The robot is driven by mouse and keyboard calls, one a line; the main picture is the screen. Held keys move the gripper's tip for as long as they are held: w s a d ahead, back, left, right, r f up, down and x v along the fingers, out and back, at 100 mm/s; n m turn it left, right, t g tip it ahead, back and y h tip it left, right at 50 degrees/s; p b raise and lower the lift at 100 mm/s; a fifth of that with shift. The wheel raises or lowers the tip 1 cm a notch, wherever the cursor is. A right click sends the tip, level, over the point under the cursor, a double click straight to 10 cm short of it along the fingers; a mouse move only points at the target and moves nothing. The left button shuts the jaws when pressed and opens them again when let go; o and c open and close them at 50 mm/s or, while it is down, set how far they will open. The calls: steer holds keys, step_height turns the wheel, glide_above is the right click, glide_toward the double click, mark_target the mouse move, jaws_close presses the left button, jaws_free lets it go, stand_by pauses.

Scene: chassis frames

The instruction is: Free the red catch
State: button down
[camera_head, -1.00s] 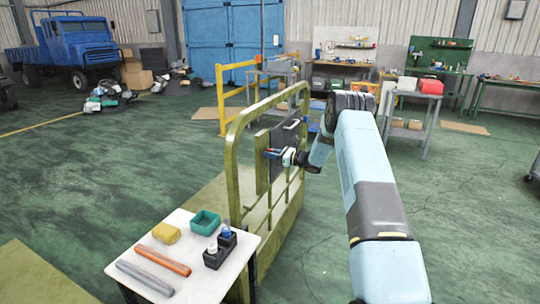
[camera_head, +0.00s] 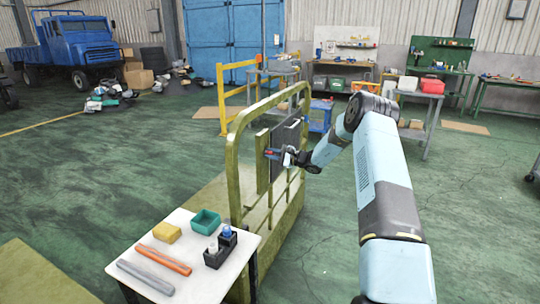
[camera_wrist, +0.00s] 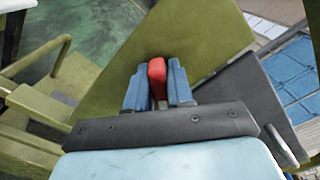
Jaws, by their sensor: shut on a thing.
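The red catch (camera_wrist: 157,76) shows in the wrist view between the two blue fingers of my gripper (camera_wrist: 158,86). The fingers are shut on it, one on each side. Behind it is a flat olive panel (camera_wrist: 190,40) of the frame. In the head view my gripper (camera_head: 274,153) is at the olive frame (camera_head: 238,180), and a small bit of red shows at its fingertips. A dark grey panel (camera_head: 288,135) stands beside the olive panel; it also shows in the wrist view (camera_wrist: 245,92) with a grey handle. The catch's base is hidden by my fingers.
A white table (camera_head: 195,283) in front holds a yellow block (camera_head: 167,233), a teal tray (camera_head: 205,222), a black holder (camera_head: 218,252), an orange bar (camera_head: 165,260) and a grey bar (camera_head: 145,277). A yellow rail (camera_head: 222,100) stands behind the frame. Open floor lies right of the frame.

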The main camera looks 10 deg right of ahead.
steer(key=n, duration=0.5)
steer(key=shift+d+f, duration=0.1)
steer(key=shift+f+n, duration=0.15)
steer(key=shift+n, duration=0.85)
steer(key=shift+s+f, duration=0.1)
steer(key=c, duration=1.2)
jaws_free()
steer(key=shift+o, duration=0.6)
steer(key=v, duration=1.3)
steer(key=shift+s+d, duration=0.2)
steer(key=shift+d, duration=0.1)
